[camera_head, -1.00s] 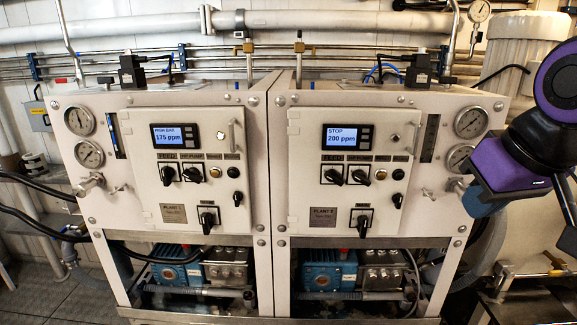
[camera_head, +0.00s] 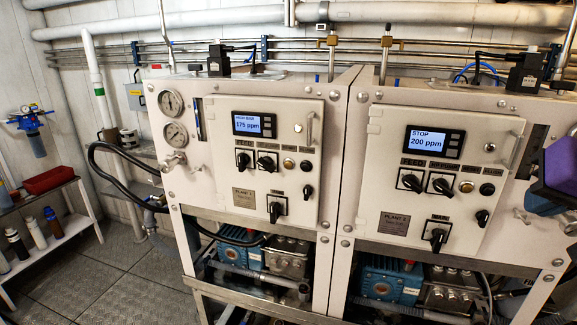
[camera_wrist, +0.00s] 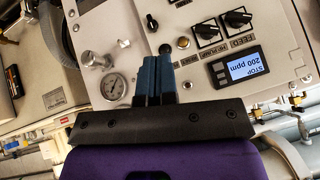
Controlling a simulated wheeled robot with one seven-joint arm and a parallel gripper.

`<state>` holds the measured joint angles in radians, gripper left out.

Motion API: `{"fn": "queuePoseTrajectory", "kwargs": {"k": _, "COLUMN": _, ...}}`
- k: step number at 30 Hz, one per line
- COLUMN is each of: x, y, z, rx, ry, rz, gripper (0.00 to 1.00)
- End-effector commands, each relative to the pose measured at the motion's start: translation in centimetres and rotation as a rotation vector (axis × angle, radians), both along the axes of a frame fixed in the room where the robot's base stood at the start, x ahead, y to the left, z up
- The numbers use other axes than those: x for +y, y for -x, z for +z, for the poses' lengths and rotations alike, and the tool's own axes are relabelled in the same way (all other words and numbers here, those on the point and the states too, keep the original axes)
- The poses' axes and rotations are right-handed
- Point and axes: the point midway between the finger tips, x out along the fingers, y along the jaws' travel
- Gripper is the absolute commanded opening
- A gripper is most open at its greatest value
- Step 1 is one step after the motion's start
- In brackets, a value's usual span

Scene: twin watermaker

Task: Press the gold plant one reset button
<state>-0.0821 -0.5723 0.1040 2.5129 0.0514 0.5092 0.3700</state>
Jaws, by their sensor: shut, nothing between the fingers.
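The gold reset button (camera_head: 288,164) of plant one is a small round button on the left cabinet's panel (camera_head: 252,215), right of two black knobs and below the screen reading HIGH BAR 175 ppm (camera_head: 254,124). My gripper, with blue fingers, shows in the wrist view (camera_wrist: 156,72), shut and empty. It is in front of the right cabinet, well to the right of the plant one panel. In the head view only part of it shows at the right edge. The wrist view shows plant two upside down, with its own gold button (camera_wrist: 184,43).
The plant two panel (camera_head: 437,275) carries a similar gold button (camera_head: 466,187) and a screen reading STOP 200 ppm (camera_head: 433,141). A door handle (camera_head: 309,128) sticks out near the plant one panel's upper right corner. Open floor (camera_head: 110,265) lies left of the cabinets.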

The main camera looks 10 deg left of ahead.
Motion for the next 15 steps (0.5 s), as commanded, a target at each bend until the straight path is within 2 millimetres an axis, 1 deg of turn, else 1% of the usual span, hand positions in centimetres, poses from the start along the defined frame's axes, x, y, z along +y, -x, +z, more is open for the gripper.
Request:
{"fn": "queuePoseTrajectory", "kwargs": {"k": 1, "x": 2.1, "y": -1.9, "z": -0.5, "rx": -0.032, "ry": -0.061, "rz": -0.019, "gripper": 0.00}}
{"fn": "queuePoseTrajectory", "kwargs": {"k": 2, "x": 3.3, "y": -3.0, "z": -0.5, "rx": -0.057, "ry": -0.106, "rz": -0.037, "gripper": 0.00}}
{"fn": "queuePoseTrajectory", "kwargs": {"k": 3, "x": 4.9, "y": -4.3, "z": -0.7, "rx": -0.088, "ry": -0.169, "rz": -0.057, "gripper": 0.00}}
{"fn": "queuePoseTrajectory", "kwargs": {"k": 5, "x": 7.5, "y": -5.9, "z": -0.9, "rx": -0.128, "ry": -0.271, "rz": -0.085, "gripper": 0.00}}
{"fn": "queuePoseTrajectory", "kwargs": {"k": 6, "x": 9.2, "y": -7.0, "z": -1.1, "rx": -0.151, "ry": -0.344, "rz": -0.104, "gripper": 0.00}}
{"fn": "queuePoseTrajectory", "kwargs": {"k": 8, "x": 11.9, "y": -8.2, "z": -1.4, "rx": -0.178, "ry": -0.460, "rz": -0.127, "gripper": 0.00}}
{"fn": "queuePoseTrajectory", "kwargs": {"k": 9, "x": 13.7, "y": -8.9, "z": -1.6, "rx": -0.189, "ry": -0.540, "rz": -0.142, "gripper": 0.00}}
{"fn": "queuePoseTrajectory", "kwargs": {"k": 10, "x": 15.0, "y": -9.3, "z": -1.8, "rx": -0.196, "ry": -0.601, "rz": -0.152, "gripper": 0.00}}
{"fn": "queuePoseTrajectory", "kwargs": {"k": 11, "x": 16.4, "y": -9.7, "z": -1.9, "rx": -0.200, "ry": -0.666, "rz": -0.164, "gripper": 0.00}}
{"fn": "queuePoseTrajectory", "kwargs": {"k": 12, "x": 18.2, "y": -10.1, "z": -2.2, "rx": -0.202, "ry": -0.752, "rz": -0.176, "gripper": 0.00}}
{"fn": "queuePoseTrajectory", "kwargs": {"k": 14, "x": 20.8, "y": -10.4, "z": -2.6, "rx": -0.195, "ry": -0.886, "rz": -0.196, "gripper": 0.00}}
{"fn": "queuePoseTrajectory", "kwargs": {"k": 15, "x": 22.5, "y": -10.6, "z": -2.8, "rx": -0.186, "ry": -0.977, "rz": -0.211, "gripper": 0.00}}
